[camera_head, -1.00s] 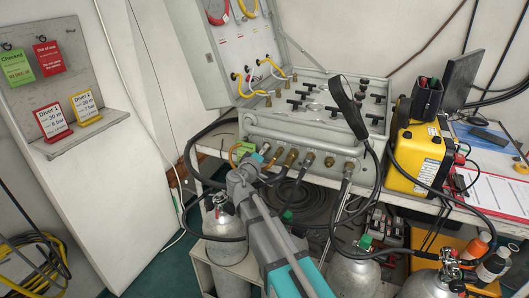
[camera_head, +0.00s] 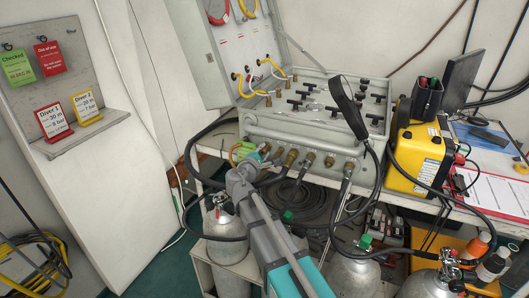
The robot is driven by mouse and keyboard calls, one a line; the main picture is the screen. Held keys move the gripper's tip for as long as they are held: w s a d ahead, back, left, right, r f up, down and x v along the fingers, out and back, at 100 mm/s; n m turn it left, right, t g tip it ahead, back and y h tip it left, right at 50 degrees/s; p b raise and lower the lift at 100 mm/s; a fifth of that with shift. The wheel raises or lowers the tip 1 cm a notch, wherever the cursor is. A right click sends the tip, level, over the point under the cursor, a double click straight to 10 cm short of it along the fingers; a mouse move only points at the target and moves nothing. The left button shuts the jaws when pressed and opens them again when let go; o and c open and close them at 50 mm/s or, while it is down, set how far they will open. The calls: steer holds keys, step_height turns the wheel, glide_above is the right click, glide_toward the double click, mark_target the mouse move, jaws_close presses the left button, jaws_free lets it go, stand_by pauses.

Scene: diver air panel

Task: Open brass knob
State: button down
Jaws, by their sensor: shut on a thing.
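The grey air panel (camera_head: 300,130) stands on the bench with a row of brass fittings (camera_head: 291,157) along its front lower edge. My arm comes in from below, and my gripper (camera_head: 257,157) is at the left end of this row. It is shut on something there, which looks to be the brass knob. The knob itself is hidden behind the fingers and wrist, so its turn position cannot be told. A small green part shows at the gripper's end.
Black hoses hang from the fittings. Gas cylinders (camera_head: 226,230) stand below the bench edge. A yellow case (camera_head: 418,157) sits to the right. The open lid (camera_head: 213,50) rises behind.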

steer(key=shift+n, duration=1.4)
steer(key=shift+s+f, duration=0.1)
steer(key=c, duration=0.7)
jaws_free()
steer(key=shift+v, duration=3.75)
steer(key=shift+a, duration=0.1)
